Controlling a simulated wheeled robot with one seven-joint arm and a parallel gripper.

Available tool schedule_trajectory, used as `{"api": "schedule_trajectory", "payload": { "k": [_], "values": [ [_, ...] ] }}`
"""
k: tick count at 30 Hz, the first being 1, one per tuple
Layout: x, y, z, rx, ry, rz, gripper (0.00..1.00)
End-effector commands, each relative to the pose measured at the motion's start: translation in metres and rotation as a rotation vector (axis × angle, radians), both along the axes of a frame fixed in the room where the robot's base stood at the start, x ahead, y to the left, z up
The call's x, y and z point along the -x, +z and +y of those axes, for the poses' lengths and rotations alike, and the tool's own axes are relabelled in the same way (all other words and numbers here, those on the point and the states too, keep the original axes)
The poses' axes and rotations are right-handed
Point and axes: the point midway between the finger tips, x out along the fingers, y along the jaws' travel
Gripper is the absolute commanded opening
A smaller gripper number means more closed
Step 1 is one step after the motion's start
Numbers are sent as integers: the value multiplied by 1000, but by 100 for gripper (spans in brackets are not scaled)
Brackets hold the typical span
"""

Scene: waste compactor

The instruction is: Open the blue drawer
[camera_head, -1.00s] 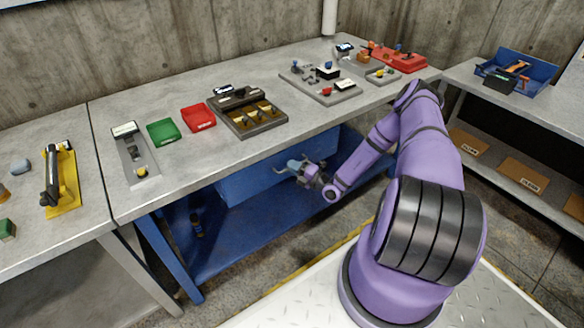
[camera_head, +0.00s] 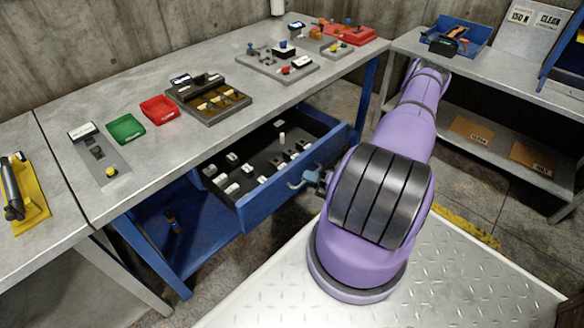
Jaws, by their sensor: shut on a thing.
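The blue drawer (camera_head: 290,195) under the grey workbench is pulled well out, with its dark inside showing. Several small white and grey pieces lie in it. A light blue-grey handle (camera_head: 303,181) is on its front face. My gripper (camera_head: 311,179) is at the drawer front, shut on the handle. Its fingertips are small in this view and my purple arm stands close on the right.
The workbench (camera_head: 146,179) above carries a green tray (camera_head: 126,128), a red tray (camera_head: 158,109) and several fixtures. A side table (camera_head: 500,75) with a blue bin (camera_head: 455,37) stands at the right. Open floor lies between the drawer and that table.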

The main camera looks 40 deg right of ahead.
Motion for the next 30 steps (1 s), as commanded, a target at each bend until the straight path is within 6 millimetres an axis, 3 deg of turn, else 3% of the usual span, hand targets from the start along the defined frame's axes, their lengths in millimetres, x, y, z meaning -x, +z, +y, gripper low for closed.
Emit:
{"api": "schedule_trajectory", "payload": {
  "k": [6, 12, 29, 30],
  "values": [
    [45, -1, -2, 0, -2, 2, 0],
    [70, -1, -2, 0, 0, 3, 0],
    [80, -1, -3, 1, 1, 0, 0],
    [80, -1, -3, 1, 1, 0, 17]
  ]
}}
